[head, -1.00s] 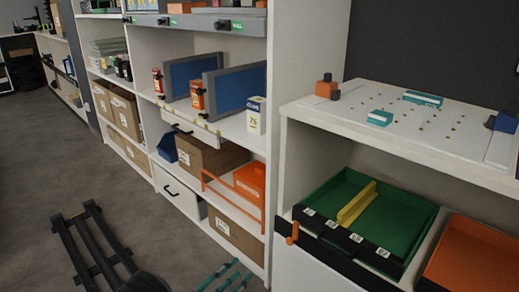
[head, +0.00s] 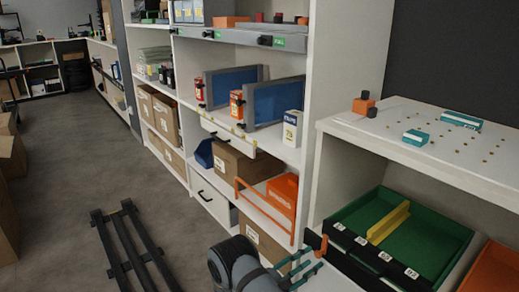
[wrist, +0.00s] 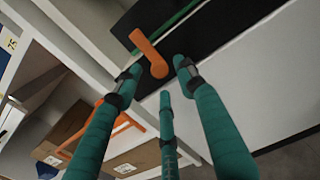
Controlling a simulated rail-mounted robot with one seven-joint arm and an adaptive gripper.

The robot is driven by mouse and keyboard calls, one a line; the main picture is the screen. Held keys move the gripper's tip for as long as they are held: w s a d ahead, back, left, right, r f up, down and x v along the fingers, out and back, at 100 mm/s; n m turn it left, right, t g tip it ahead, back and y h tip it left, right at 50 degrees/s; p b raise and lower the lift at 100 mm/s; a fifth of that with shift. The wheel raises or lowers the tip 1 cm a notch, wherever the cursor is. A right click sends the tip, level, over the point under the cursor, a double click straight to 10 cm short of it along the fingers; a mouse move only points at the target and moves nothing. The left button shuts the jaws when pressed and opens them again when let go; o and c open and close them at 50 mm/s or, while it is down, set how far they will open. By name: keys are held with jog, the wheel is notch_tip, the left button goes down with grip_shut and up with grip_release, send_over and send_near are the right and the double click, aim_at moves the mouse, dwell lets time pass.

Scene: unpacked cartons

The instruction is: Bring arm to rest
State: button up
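My gripper (head: 303,268) shows at the bottom of the head view, low in front of the shelving and left of the green drawer. In the wrist view its three teal fingers (wrist: 157,85) are spread apart with nothing held between them. Beyond the fingertips is an orange latch (wrist: 149,50) on the dark drawer front. The latch also shows in the head view (head: 317,244). I cannot tell whether a fingertip touches it.
The green drawer (head: 436,247) with a yellow divider stands open at right, under a white pegboard top (head: 465,150). An orange rail (head: 263,210) edges a lower shelf. A black rack (head: 133,252) lies on the floor at left. The aisle floor (head: 75,165) is otherwise clear.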

jog(key=shift+x, duration=1.3)
jog(key=shift+a, duration=0.1)
